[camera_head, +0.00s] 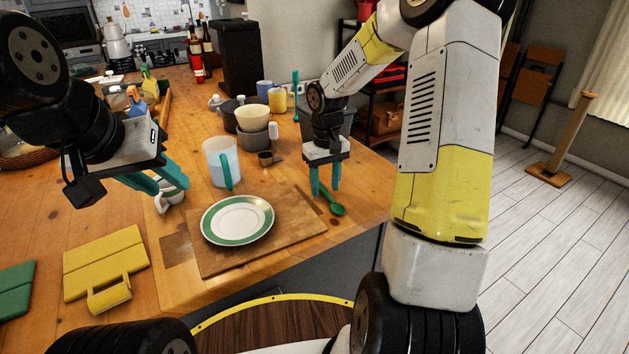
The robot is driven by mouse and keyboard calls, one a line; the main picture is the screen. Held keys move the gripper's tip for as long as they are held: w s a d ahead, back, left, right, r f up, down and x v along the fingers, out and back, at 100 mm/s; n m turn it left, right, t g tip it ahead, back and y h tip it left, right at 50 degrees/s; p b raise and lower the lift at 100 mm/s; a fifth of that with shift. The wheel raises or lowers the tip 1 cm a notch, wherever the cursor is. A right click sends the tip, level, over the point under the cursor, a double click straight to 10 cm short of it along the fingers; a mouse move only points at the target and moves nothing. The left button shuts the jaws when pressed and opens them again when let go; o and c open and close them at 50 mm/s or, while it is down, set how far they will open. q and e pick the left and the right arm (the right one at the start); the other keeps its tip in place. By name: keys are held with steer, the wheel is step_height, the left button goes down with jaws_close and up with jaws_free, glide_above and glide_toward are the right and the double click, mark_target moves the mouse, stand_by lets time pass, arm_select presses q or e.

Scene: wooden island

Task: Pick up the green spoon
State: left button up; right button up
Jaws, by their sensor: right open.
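The green spoon (337,209) lies on the wooden island, just right of the cutting board, with its bowl toward the front. Its handle runs back toward my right gripper and is partly hidden by the fingers. My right gripper (326,191) points down over the handle with its teal fingers apart. I cannot tell whether the fingers touch the spoon. My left gripper (172,190) is open at the left, its fingers near a small white cup (170,198), away from the spoon.
A green-rimmed plate (238,218) sits on the cutting board (300,232). A clear pitcher (221,162), stacked bowls (254,140) and mugs stand behind it. Yellow (104,262) and green (14,290) flat items lie at the left. The island's right edge is close to the spoon.

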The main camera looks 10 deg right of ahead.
steer(key=shift+f, duration=0.3)
jaws_close()
steer(key=shift+r, duration=0.1)
